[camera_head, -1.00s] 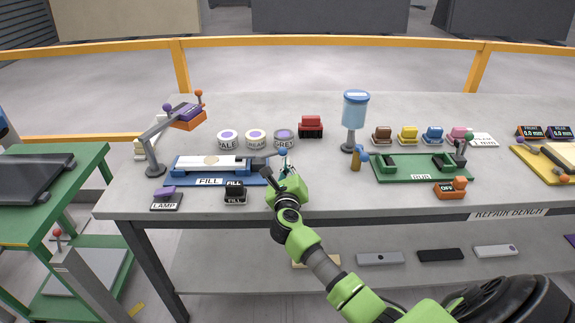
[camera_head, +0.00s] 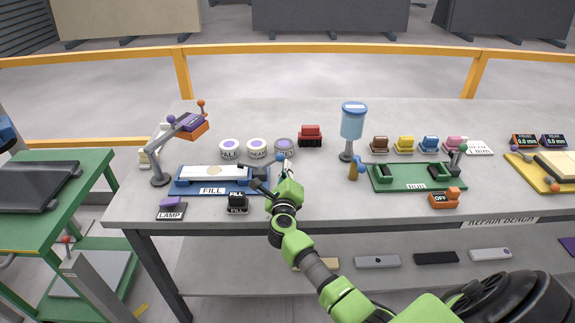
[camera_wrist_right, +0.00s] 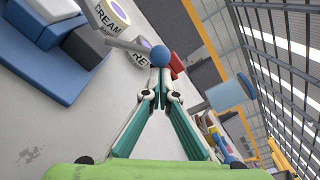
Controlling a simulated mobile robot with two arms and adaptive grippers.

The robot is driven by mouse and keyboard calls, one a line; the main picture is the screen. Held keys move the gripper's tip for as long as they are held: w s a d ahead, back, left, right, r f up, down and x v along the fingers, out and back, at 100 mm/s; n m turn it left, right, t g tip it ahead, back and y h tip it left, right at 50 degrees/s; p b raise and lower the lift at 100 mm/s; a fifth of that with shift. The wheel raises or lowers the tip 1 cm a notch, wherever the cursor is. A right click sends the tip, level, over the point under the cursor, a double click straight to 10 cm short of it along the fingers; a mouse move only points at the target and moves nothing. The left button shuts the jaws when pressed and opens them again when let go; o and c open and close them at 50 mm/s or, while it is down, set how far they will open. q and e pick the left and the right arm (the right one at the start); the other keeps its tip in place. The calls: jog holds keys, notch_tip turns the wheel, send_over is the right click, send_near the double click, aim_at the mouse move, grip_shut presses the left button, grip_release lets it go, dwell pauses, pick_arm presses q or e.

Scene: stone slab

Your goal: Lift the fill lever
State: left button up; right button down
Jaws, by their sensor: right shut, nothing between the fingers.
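The fill fixture (camera_head: 178,188) is a blue base with a white and blue body and a "FILL" label, at the left of the bench. The fill lever's blue ball (camera_head: 281,157) shows beside the grey tin in the head view. In the right wrist view the ball (camera_wrist_right: 160,56) sits at the end of a grey bar, just beyond my fingertips. My right gripper (camera_wrist_right: 156,80) is shut with nothing between its fingers; whether the tips touch the ball I cannot tell. In the head view my right gripper (camera_head: 286,172) partly hides the lever's surroundings. My left gripper is not in view.
Labelled tins, including a grey one (camera_head: 284,146), stand behind the lever. A black "FILL" block (camera_head: 237,204) and a lamp switch (camera_head: 170,208) lie in front. A blue-topped dispenser (camera_head: 353,122) and a green fixture (camera_head: 415,184) stand to the right.

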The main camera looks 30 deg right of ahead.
aim_at(278, 158)
jog(key=n+p, duration=0.1)
jog(key=r+n+p, duration=0.1)
jog(key=a+r+p, duration=0.1)
jog(key=shift+w+r+n, duration=0.2)
jog(key=shift+w+n, duration=0.05)
jog(key=shift+n, duration=0.15)
jog(key=n+p, duration=0.1)
jog(key=a+r+n+p, duration=0.1)
jog(key=shift+w+r+n, duration=0.15)
jog(key=shift+w+n, duration=0.15)
jog(key=shift+w, duration=0.05)
jog(key=shift+w+a+r+n+t+h+p, duration=0.1)
jog(key=shift+w+a+r+n+p, duration=0.3)
jog(key=shift+n, duration=0.55)
jog(key=shift+w+a+r+n+t+h+p, duration=0.1)
jog(key=shift+w+a+n+p, duration=0.15)
jog(key=shift+a+n+p, duration=0.55)
jog(key=shift+w+a+r+n+t+h+p, duration=0.1)
jog(key=shift+w+a+r+n, duration=0.15)
jog(key=shift+n, duration=0.9)
jog(key=shift+a, duration=0.1)
